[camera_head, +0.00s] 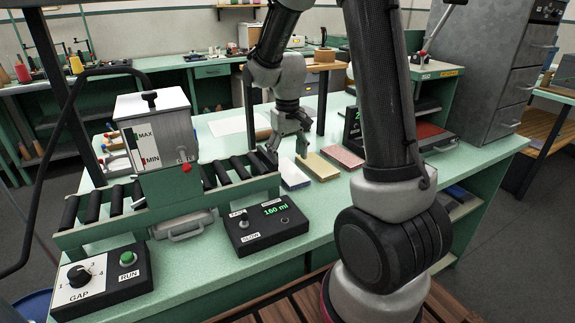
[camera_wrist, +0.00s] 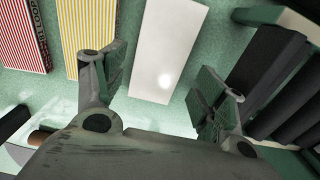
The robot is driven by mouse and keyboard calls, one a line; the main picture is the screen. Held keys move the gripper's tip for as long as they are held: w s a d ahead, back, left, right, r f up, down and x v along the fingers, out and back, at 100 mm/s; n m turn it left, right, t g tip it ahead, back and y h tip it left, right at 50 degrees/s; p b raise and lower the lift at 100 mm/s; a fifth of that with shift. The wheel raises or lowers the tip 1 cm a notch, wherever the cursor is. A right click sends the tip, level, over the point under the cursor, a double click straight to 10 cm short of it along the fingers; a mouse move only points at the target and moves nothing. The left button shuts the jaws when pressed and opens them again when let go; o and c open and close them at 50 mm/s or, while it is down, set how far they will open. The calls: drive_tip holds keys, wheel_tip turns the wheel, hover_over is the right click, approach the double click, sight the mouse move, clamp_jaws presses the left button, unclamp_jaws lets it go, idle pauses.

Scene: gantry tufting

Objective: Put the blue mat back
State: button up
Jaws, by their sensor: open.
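A thin pale slab (camera_head: 293,173), white on top with a bluish near edge, lies flat on the green bench. It is the only mat-like piece near my gripper with any blue on it. In the wrist view the same slab (camera_wrist: 166,45) looks plain white with a bright glare spot. My gripper (camera_head: 287,152) points down at the slab, open and empty. In the wrist view its two fingers (camera_wrist: 160,88) stand apart on either side of the slab's near end. I cannot tell whether they touch it.
A yellow slab (camera_head: 317,167) and a red one (camera_head: 343,157) lie to the right of the pale slab. A roller conveyor (camera_head: 240,180) with a MAX/MIN tank (camera_head: 155,130) stands to the left. A 160 ml control box (camera_head: 265,222) sits in front.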

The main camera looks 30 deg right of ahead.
sight(288, 170)
drive_tip(key=s+r+t, duration=0.2)
drive_tip(key=s+r, duration=0.7)
drive_tip(key=r, duration=0.6)
drive_tip(key=s+d+r+t, duration=0.1)
drive_tip(key=s+t, duration=0.1)
drive_tip(key=s, duration=1.2)
drive_tip(key=shift+r, duration=0.25)
